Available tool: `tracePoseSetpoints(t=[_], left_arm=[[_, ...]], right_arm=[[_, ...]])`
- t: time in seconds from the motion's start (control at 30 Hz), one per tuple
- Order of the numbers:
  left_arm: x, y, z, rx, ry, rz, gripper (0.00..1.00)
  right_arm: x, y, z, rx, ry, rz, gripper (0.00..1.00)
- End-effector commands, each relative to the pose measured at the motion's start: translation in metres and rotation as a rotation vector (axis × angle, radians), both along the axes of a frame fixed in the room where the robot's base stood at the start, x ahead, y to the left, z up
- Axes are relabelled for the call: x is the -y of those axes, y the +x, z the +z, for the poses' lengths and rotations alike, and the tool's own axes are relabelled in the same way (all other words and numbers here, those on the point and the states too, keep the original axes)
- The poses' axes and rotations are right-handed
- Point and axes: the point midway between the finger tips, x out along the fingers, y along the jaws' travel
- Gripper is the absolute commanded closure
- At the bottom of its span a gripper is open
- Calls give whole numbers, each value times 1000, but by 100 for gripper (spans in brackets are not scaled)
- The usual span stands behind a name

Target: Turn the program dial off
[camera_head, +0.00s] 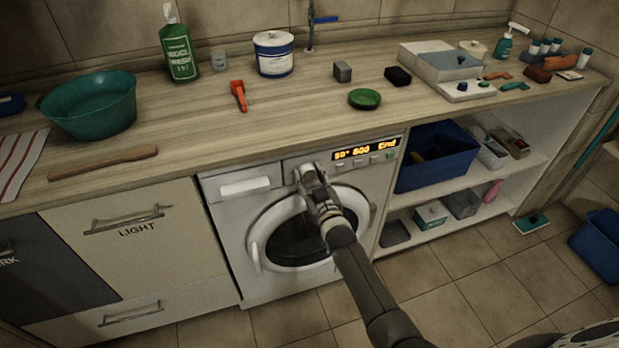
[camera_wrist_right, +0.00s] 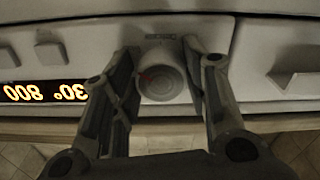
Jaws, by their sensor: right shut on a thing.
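The washing machine (camera_head: 232,225) stands under the counter with its round door closed. Its display (camera_head: 365,150) glows orange and reads 30°, 800 and End. The program dial (camera_wrist_right: 161,82) is a round white knob on the front panel, left of the display in the head view. My right gripper (camera_head: 308,177) is at the panel and mostly covers the dial in the head view. In the right wrist view, the gripper (camera_wrist_right: 160,85) has one finger on each side of the dial and is shut on it. My left gripper is not in view.
A wooden counter (camera_head: 200,140) runs above the machine, with a green basin (camera_head: 90,105), a green bottle (camera_head: 179,50) and a red tool (camera_head: 239,95). Open shelves to the right hold a blue bin (camera_head: 437,157). The floor in front is mostly clear.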

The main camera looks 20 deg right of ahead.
Motion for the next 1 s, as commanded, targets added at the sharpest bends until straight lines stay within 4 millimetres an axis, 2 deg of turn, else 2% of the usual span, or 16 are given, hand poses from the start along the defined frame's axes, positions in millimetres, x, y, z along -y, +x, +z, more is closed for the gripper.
tracePoseSetpoints(t=[1.0], left_arm=[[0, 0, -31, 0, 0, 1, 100]], right_arm=[[3, -1, -2, 29, -964, 1, 82]])
